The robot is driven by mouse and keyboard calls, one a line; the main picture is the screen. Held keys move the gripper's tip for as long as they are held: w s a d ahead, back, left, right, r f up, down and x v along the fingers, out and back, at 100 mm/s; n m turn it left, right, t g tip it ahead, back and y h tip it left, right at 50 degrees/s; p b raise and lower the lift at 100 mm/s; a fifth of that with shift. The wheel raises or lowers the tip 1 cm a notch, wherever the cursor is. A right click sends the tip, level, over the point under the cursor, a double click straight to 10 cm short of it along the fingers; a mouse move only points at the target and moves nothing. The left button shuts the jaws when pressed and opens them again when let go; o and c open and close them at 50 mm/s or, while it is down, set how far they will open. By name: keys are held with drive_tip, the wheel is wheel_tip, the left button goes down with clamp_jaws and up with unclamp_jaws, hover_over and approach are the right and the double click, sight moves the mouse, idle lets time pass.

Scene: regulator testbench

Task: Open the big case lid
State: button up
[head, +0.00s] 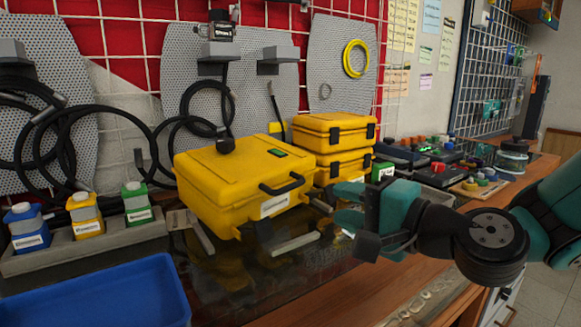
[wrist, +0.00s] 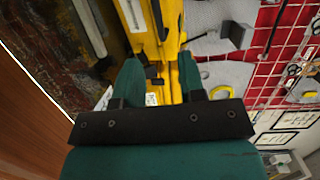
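The big yellow case (head: 225,170) sits on the dark bench top in the middle of the head view. Its lid (head: 222,150) is down. A black handle (head: 282,187) and a white label show on its front. My gripper (head: 350,205) is to the right of the case, apart from its handle in the picture. In the wrist view my gripper (wrist: 160,65) has its two teal fingers spread. Yellow casework (wrist: 168,30) with black fittings shows beyond and between the fingers. I cannot tell there which case it is, or whether a finger touches it.
Two smaller yellow cases (head: 335,131) are stacked right of the big case. Coloured bottles (head: 83,213) stand in a grey tray at left. A blue bin (head: 105,295) is front left. Black hoses (head: 105,125) hang behind. Flat metal bars (head: 295,243) lie before the case.

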sight(293, 188)
drive_tip(key=p+x, duration=1.1)
drive_tip(key=shift+w, duration=0.3)
drive_tip(key=shift+w+a+f+p, duration=0.2)
drive_tip(key=shift+w+a+p, duration=0.1)
drive_tip(key=shift+a, duration=0.05)
drive_tip(key=shift+c, duration=0.3)
clamp_jaws()
